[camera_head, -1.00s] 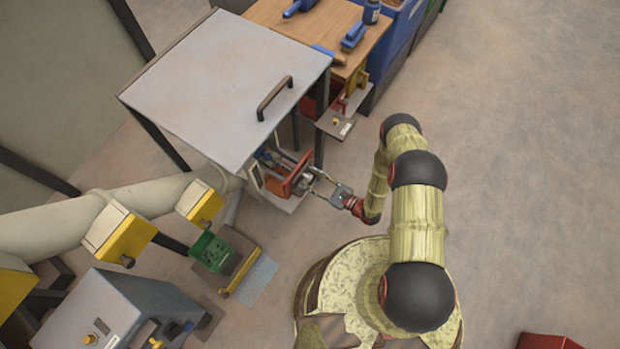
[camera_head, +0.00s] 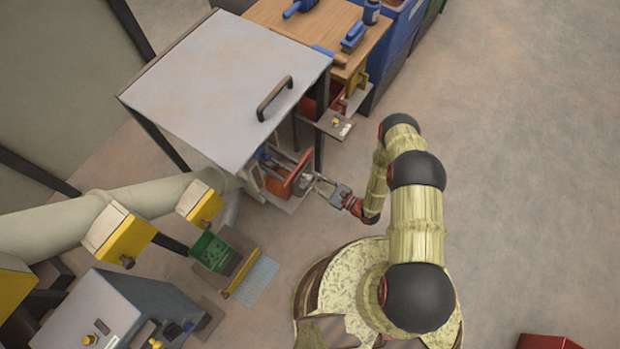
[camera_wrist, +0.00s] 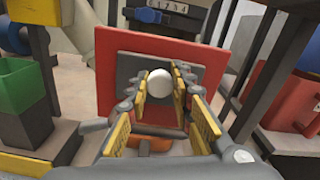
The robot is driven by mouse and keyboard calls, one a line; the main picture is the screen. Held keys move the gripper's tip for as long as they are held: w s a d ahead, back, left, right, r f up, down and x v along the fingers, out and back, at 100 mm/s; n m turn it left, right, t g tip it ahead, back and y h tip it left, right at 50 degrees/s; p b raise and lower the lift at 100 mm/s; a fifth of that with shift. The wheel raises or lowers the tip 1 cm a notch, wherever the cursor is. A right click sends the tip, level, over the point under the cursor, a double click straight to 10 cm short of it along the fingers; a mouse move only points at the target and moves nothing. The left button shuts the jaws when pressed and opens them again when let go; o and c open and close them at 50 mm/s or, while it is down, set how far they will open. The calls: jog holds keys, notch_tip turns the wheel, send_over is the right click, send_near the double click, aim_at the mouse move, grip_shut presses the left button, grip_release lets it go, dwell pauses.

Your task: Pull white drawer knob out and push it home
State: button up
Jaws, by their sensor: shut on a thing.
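The white drawer knob (camera_wrist: 160,83) shows in the wrist view as a round white ball in front of a grey plate (camera_wrist: 131,70) on a red drawer front (camera_wrist: 215,55). My gripper (camera_wrist: 161,88) has its yellow-padded fingers on either side of the knob and is shut on it. In the head view my gripper (camera_head: 306,181) reaches in from the right to the red drawer front (camera_head: 284,177), under the grey-topped cabinet. The knob is too small to make out in the head view, hidden by the fingers.
The grey cabinet top (camera_head: 225,85) with a black handle (camera_head: 274,98) overhangs the drawer. A dark cabinet post (camera_wrist: 268,57) stands close at the right of the gripper. A green container (camera_head: 210,251) stands to the lower left.

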grip_shut()
jog(key=v, duration=0.7)
jog(key=shift+s+d+b, duration=0.2)
jog(key=shift+d+b, duration=0.1)
jog(key=o, duration=1)
grip_release()
jog(key=shift+d, duration=0.1)
